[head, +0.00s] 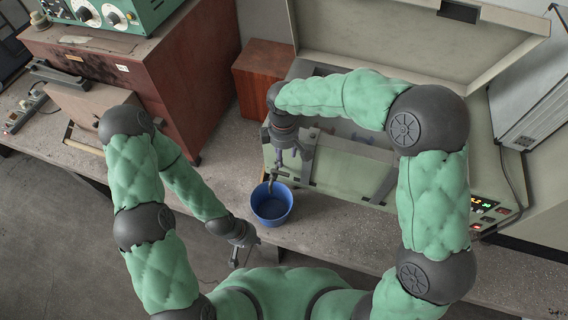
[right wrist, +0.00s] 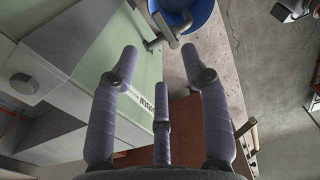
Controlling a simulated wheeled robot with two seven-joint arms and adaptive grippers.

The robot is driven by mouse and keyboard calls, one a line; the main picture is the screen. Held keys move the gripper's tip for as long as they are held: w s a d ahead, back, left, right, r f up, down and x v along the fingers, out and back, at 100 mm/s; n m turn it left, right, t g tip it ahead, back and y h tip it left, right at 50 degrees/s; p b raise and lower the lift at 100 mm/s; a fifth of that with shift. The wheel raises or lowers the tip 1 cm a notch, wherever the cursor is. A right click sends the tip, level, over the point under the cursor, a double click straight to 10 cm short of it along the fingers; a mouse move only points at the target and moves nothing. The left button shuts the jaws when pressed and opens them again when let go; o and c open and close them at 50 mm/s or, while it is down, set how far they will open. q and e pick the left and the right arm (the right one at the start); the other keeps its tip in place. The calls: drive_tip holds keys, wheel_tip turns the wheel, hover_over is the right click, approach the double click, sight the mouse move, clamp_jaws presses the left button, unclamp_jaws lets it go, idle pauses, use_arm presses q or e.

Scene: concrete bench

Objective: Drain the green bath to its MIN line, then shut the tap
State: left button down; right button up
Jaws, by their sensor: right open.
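The green bath (head: 335,172) stands on the bench with its lid raised; my right arm hides much of its inside, and I cannot make out the MIN line or liquid level. A grey tap (right wrist: 168,34) sticks out low from its front in the right wrist view. A blue bucket (head: 272,205) stands below the tap. My right gripper (head: 288,168) is at the bath's front, just above the bucket; its fingers (right wrist: 160,75) are spread and empty, apart from the tap. My left gripper (head: 240,252) hangs low near the bench's front edge, away from the bath; its fingers are unclear.
A control panel with lit displays (head: 487,210) is on the bath's right end. A reddish-brown box (head: 262,70) stands behind the bucket. A large brown cabinet (head: 150,75) carries a green instrument (head: 110,14) at left. Bare bench (head: 330,232) lies right of the bucket.

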sight(280, 174)
wheel_tip(280, 174, down, 10)
drive_tip(key=shift+r, duration=0.15)
idle(0.3)
clamp_jaws()
